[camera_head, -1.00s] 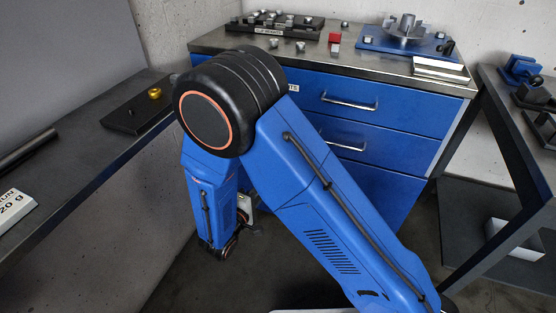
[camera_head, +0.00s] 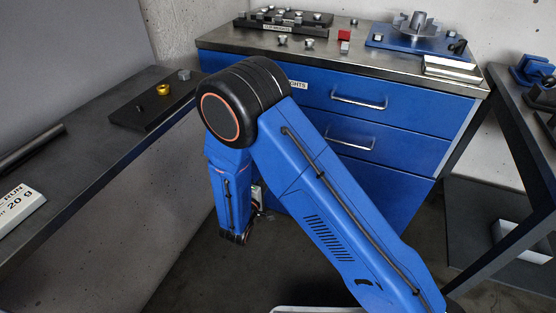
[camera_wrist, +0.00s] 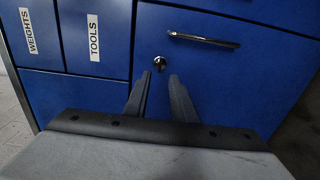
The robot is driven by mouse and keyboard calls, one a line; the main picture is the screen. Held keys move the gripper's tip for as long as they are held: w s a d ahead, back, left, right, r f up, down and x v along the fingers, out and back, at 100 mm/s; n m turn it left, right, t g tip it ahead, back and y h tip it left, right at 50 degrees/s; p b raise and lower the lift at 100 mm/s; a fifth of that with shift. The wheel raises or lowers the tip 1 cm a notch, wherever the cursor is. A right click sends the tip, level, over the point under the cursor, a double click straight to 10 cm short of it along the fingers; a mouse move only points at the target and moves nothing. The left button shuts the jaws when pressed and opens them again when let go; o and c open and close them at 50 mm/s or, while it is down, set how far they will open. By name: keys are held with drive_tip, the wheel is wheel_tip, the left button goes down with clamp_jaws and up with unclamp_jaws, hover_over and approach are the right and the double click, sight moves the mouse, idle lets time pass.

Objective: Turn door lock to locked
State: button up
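In the head view my own arm hides the lock and most of the gripper.
A bar handle (camera_wrist: 203,40) sits right of the lock. Panels labelled WEIGHTS (camera_wrist: 28,31) and TOOLS (camera_wrist: 93,37) are to the left. In the head view, a dark bench (camera_head: 95,145) stands left, and a rotor fixture (camera_head: 417,35) sits on the steel cabinet top (camera_head: 330,57).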

drive_tip(key=x, duration=0.8)
drive_tip(key=shift+w, duration=0.3)
drive_tip(key=shift+d, duration=0.15)
clamp_jaws()
